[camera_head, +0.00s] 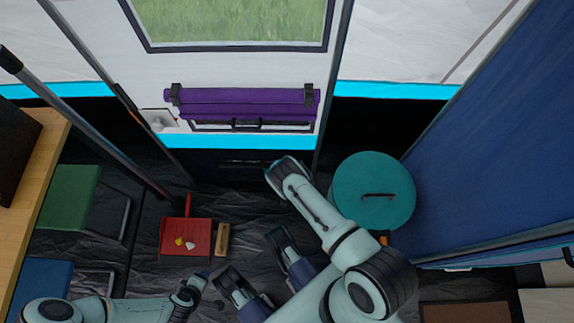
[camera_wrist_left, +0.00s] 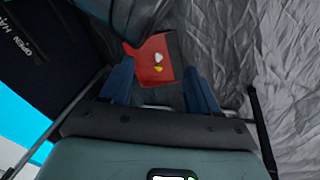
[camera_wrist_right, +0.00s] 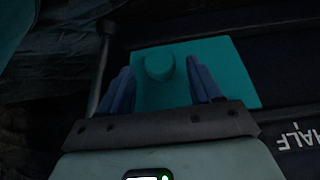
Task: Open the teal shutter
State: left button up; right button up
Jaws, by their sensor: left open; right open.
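The teal shutter (camera_wrist_right: 158,95) shows in the right wrist view as a flat panel with a round teal knob (camera_wrist_right: 160,67). It sits on a dark front with an upside-down "HALF" label (camera_wrist_right: 297,138) to its right. My right gripper (camera_wrist_right: 163,85) is open, its blue fingers on either side of the knob in the picture; I see no contact. In the head view my right arm blocks most of the shutter's area. My left gripper (camera_wrist_left: 160,90) is open and empty above the floor. The left wrist view shows the dark front with an "OPEN" label (camera_wrist_left: 20,42).
A red dustpan (camera_head: 186,238) with small scraps lies on the floor beside a wooden brush (camera_head: 223,239). A round teal lid (camera_head: 350,183) is at the right. A purple roll (camera_head: 240,98) hangs below the window. A wooden counter edge (camera_head: 40,165) is at the left.

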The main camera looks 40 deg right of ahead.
pick_arm(q)
jog(key=shift+s+a+f+g+b, duration=0.1)
jog(key=shift+s+f+g+b, duration=0.1)
jog(key=shift+s+f, duration=0.4)
jog(key=shift+s+f+g+b, duration=0.2)
jog(key=shift+s+f, duration=0.2)
jog(key=shift+s, duration=0.35)
pick_arm(e)
jog(key=shift+x, duration=1)
